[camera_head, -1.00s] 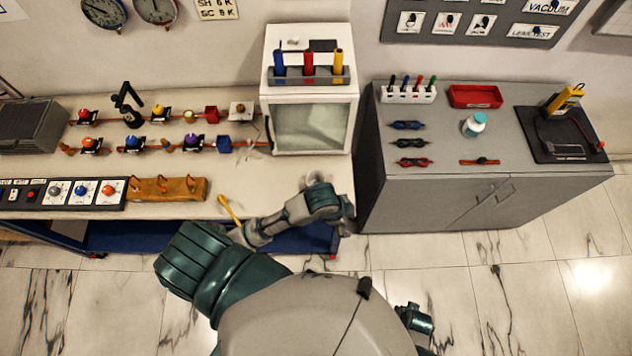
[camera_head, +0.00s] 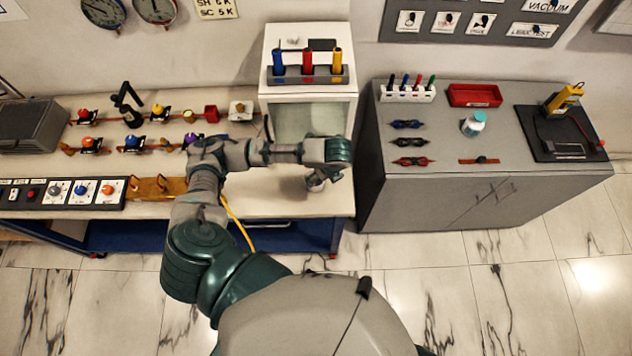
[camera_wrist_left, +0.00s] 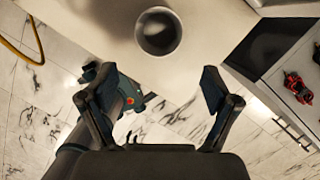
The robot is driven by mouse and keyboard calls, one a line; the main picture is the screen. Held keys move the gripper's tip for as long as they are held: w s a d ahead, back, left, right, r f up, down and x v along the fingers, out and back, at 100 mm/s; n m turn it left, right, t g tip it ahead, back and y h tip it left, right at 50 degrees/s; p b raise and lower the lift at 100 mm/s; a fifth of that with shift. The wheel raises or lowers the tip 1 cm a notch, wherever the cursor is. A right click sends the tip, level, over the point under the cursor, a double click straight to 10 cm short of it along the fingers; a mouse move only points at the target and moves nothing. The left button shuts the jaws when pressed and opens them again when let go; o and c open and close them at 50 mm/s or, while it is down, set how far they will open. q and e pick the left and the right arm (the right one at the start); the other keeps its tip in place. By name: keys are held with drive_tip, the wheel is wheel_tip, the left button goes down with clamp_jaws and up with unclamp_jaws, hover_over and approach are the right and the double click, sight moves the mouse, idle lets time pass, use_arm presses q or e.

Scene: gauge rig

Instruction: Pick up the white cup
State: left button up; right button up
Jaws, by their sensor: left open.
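The white cup (camera_head: 315,184) stands near the front right of the bench, below the white cabinet. In the head view my left gripper (camera_head: 325,165) is above it and hides part of it. In the left wrist view I look down into the cup's round, dark opening (camera_wrist_left: 158,31); its pale rim blends with the bench top. My left gripper (camera_wrist_left: 153,80) is open and empty in that view, fingers spread. The cup lies beyond the fingertips, roughly centred between them and apart from them.
The white cabinet (camera_head: 303,88) with a rack of coloured tubes stands just behind the cup. A grey cabinet (camera_head: 470,180) is to the right. A yellow cable (camera_head: 237,222) hangs over the bench's front edge. The bench top (camera_head: 270,207) around the cup is mostly clear.

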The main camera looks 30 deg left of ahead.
sight(318, 186)
use_arm(q)
drive_tip(key=x, duration=0.4)
drive_tip(key=shift+a+f, duration=0.1)
drive_tip(key=shift+f, duration=0.1)
drive_tip(key=x, duration=0.2)
drive_tip(key=a+x, duration=0.1)
drive_tip(key=x, duration=0.2)
drive_tip(key=shift+w+a, duration=0.1)
drive_tip(key=shift+a, duration=0.05)
drive_tip(key=shift+f, duration=0.3)
drive_tip(key=shift+d, duration=0.25)
drive_tip(key=shift+c, duration=0.4)
drive_tip(key=c, duration=1.2)
drive_tip(key=shift+a, duration=0.15)
